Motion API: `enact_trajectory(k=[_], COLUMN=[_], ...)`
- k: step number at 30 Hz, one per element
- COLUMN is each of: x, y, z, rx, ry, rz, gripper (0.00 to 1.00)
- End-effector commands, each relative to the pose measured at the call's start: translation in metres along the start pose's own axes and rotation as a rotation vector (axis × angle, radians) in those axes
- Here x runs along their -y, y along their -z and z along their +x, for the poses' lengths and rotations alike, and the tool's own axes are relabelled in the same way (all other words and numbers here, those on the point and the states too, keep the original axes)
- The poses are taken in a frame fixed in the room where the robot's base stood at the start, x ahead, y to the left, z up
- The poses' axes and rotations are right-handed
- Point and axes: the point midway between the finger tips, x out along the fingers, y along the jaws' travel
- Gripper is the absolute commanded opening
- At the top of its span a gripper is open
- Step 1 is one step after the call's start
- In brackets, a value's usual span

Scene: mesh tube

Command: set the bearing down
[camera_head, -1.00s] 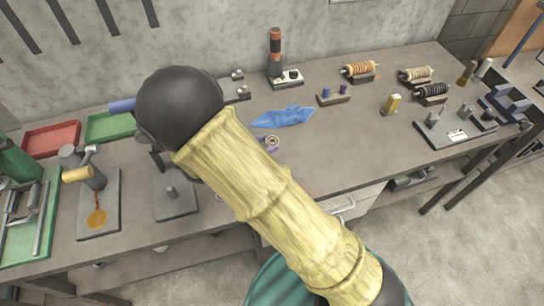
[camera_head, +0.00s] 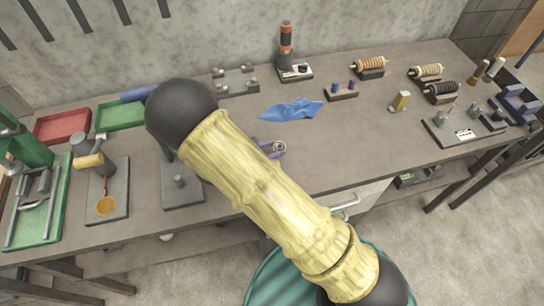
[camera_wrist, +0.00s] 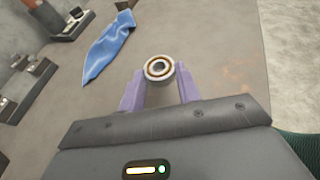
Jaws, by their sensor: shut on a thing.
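The bearing (camera_wrist: 159,68) is a small metal ring with a dark centre and a brownish inner band. In the wrist view it sits between the two purple fingertips of my gripper (camera_wrist: 160,88), which is shut on it.
A blue cloth (camera_head: 291,109) lies behind the bearing. A grey plate with an upright post (camera_head: 181,193) stands left of my arm. A red tray (camera_head: 62,126) and a green tray (camera_head: 120,115) are at the back left. Bench right of the bearing is clear.

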Motion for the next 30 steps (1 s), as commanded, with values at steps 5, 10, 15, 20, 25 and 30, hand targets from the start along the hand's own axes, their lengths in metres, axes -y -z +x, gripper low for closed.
enact_trajectory(k=[5, 10, 15, 20, 25, 30], x=[0.001, 0.001, 0.001, 0.001, 0.001, 0.000], y=[0.005, 0.025, 0.038, 0.038, 0.041, 0.041], z=[0.003, 0.011, 0.016, 0.016, 0.018, 0.017], rx=[0.001, 0.003, 0.001, 0.001, 0.001, 0.000], ry=[0.001, 0.002, 0.001, 0.001, 0.001, 0.000], rz=[-0.002, -0.004, 0.000, 0.000, 0.000, 0.000], gripper=[0.06, 0.06, 0.06, 0.06, 0.06, 0.55])
